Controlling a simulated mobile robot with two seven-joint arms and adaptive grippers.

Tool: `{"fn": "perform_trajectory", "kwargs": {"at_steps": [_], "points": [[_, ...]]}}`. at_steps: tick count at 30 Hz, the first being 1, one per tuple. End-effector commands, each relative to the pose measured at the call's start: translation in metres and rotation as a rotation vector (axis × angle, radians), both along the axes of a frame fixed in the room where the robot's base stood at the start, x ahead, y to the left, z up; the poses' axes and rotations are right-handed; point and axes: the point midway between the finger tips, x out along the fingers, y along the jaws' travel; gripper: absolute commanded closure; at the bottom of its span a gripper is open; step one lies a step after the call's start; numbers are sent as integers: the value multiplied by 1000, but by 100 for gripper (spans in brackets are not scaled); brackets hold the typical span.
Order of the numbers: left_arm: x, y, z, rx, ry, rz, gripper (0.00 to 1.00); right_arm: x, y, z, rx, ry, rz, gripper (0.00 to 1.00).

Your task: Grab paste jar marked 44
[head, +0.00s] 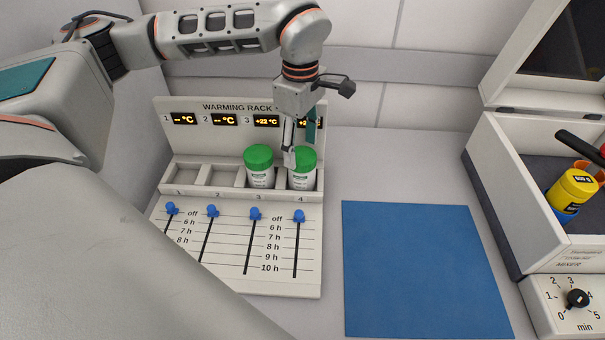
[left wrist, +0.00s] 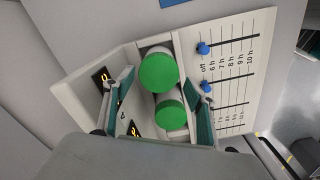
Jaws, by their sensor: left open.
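Two white jars with green lids stand upright in the warming rack (head: 230,192). One jar (head: 259,168) is in slot 3 and the other jar (head: 304,172) is in slot 4. Their label print is too small to read, so I cannot tell which is marked 44. My left gripper (head: 299,143) is open and points down at the slot 4 jar, with a finger in front of part of its lid. In the left wrist view, the slot 4 lid (left wrist: 159,73) and the slot 3 lid (left wrist: 171,114) lie between the spread fingers (left wrist: 161,80). My right gripper is out of view.
Slots 1 and 2 look empty. Blue sliders (head: 256,213) stand in front of the slots. A blue mat (head: 420,268) lies bare to the right. Beyond it is an open mixer (head: 520,180) with a yellow jar (head: 572,190) inside.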

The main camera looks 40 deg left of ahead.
Motion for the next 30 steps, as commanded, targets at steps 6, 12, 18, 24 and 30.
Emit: {"fn": "perform_trajectory", "kwargs": {"at_steps": [6,12,18,24,30], "points": [[1,-1,-34,0,5,0,44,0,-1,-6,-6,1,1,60],[2,-1,-35,0,-1,0,44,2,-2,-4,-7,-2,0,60],[2,-1,-35,0,0,0,80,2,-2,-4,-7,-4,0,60],[2,-1,-35,0,0,0,100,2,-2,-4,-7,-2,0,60],[2,-1,-34,-1,-2,0,100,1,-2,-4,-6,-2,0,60]]}}
